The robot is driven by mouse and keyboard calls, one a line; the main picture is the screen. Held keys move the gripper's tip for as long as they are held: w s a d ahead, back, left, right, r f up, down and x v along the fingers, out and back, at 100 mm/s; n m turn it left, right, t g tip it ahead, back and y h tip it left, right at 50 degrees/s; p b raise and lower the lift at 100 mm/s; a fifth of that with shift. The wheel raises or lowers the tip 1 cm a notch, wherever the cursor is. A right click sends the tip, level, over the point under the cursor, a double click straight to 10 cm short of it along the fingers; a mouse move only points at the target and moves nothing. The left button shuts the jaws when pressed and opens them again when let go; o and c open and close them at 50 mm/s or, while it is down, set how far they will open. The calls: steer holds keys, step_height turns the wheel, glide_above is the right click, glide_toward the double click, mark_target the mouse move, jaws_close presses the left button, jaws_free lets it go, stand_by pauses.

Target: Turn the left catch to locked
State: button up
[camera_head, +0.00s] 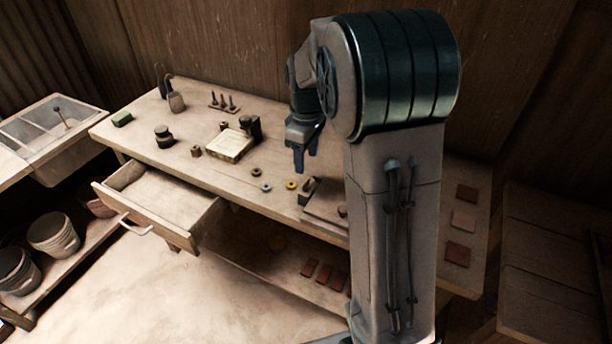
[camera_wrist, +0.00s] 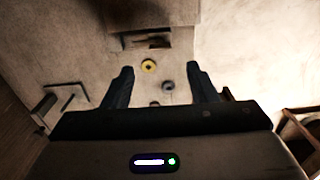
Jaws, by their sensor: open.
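A low flat fixture with an upright block (camera_head: 307,188), perhaps the press, sits on the workbench (camera_head: 275,115), partly hidden behind my arm. What looks like the same fixture is at the top of the wrist view (camera_wrist: 143,38). I cannot make out the left catch or its setting. My gripper (camera_head: 305,172) is open and empty, pointing down above the bench; its two fingers (camera_wrist: 160,85) are wide apart in the wrist view. A yellow ring (camera_head: 291,185) and a grey ring (camera_head: 266,188) lie on the bench near it; the yellow ring (camera_wrist: 149,66) shows between the fingers.
A pale block (camera_head: 229,146) with dark parts behind it, a peg stand (camera_head: 224,104) and dark pots (camera_head: 164,138) stand left of my gripper. An open drawer (camera_head: 165,205) juts from the bench front. Reddish tiles (camera_head: 463,221) lie at the right end.

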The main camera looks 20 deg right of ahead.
mark_target(309, 182)
step_height(309, 182, down, 8)
steer(key=shift+r+p, duration=0.1)
steer(key=shift+p, duration=0.25)
steer(key=c, duration=1)
